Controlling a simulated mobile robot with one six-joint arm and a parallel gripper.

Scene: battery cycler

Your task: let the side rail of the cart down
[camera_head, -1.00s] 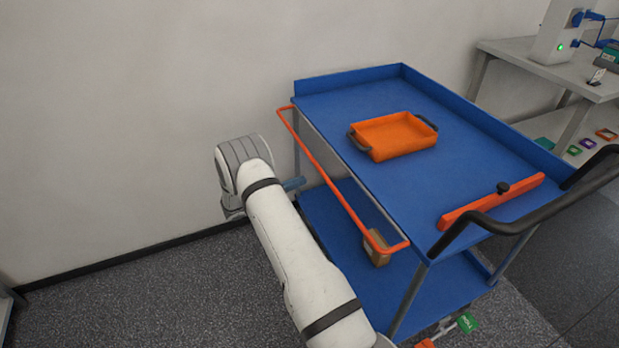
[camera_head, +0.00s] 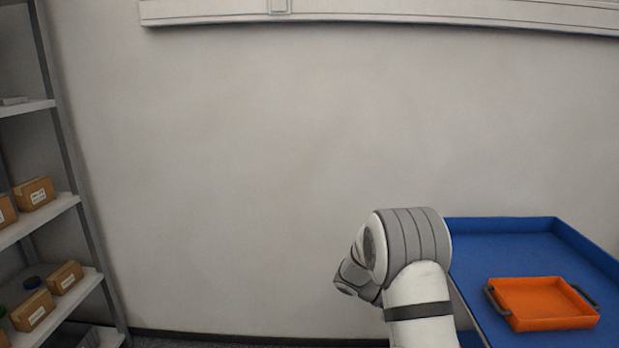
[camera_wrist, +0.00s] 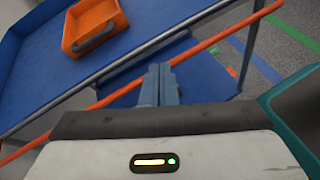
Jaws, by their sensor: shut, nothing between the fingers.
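The blue cart (camera_head: 490,235) stands at the lower right of the head view, where its side rail does not show. In the wrist view, the cart's blue top (camera_wrist: 40,60) fills the upper left. The orange-red side rail (camera_wrist: 205,45) runs diagonally across the wrist view, along the cart's near side. My gripper (camera_wrist: 158,72) is shut and empty. Its fingertips overlap the rail in the picture; I cannot tell whether they touch it. In the head view, my wrist hides the fingers.
An orange tray (camera_head: 545,298) with dark handles lies on the cart top; it also shows in the wrist view (camera_wrist: 95,25). A grey shelf (camera_head: 40,222) with small boxes stands at the left. A bare wall (camera_head: 230,170) is behind the cart.

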